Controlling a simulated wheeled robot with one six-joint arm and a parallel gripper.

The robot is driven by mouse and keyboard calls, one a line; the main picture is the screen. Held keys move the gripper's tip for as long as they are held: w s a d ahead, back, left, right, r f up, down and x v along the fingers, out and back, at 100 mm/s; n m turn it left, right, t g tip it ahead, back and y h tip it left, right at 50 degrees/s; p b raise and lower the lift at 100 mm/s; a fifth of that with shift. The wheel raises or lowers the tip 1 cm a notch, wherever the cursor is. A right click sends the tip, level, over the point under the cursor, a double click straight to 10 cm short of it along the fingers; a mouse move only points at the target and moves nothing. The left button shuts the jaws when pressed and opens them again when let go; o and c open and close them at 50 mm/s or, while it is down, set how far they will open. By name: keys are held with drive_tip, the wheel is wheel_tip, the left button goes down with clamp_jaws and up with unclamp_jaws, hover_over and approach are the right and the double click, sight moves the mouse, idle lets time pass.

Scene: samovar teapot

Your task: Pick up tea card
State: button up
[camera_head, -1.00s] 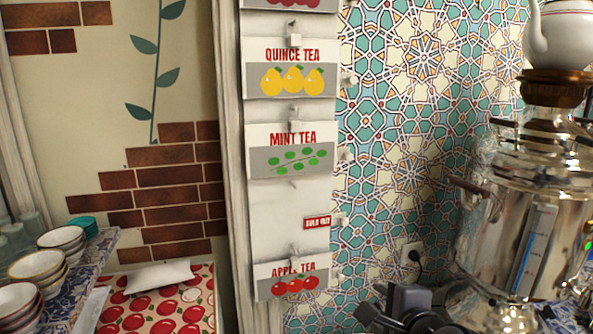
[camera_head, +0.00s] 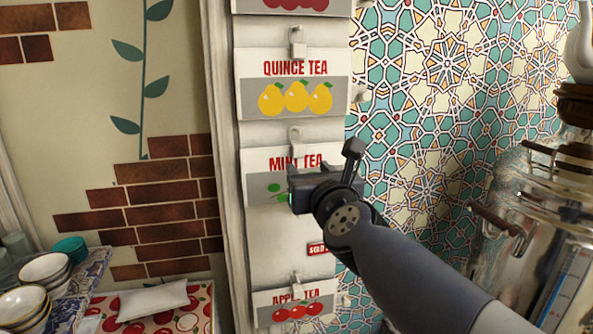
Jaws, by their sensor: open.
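Several tea cards hang from hooks on a white vertical board (camera_head: 290,234). The quince tea card (camera_head: 295,87), with yellow fruit, hangs near the top. The mint tea card (camera_head: 262,160), with green leaves, hangs below it and is partly hidden by my gripper. The apple tea card (camera_head: 295,307), with red apples, hangs at the bottom. A card with red fruit (camera_head: 293,6) is cut off by the top edge. My gripper (camera_head: 318,172) is open in front of the mint tea card; whether it touches the card cannot be told.
A small red sold out tag (camera_head: 318,249) is on the board between the mint and apple cards. A metal samovar (camera_head: 545,225) stands at the right. Stacked bowls (camera_head: 45,270) sit at the lower left. A white pillow (camera_head: 153,300) lies on a red patterned cloth (camera_head: 190,318).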

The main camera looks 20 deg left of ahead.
sight(299, 157)
drive_tip(key=shift+p+x, duration=0.5)
drive_tip(key=shift+x, duration=2.6)
drive_tip(key=shift+r, duration=0.1)
clamp_jaws()
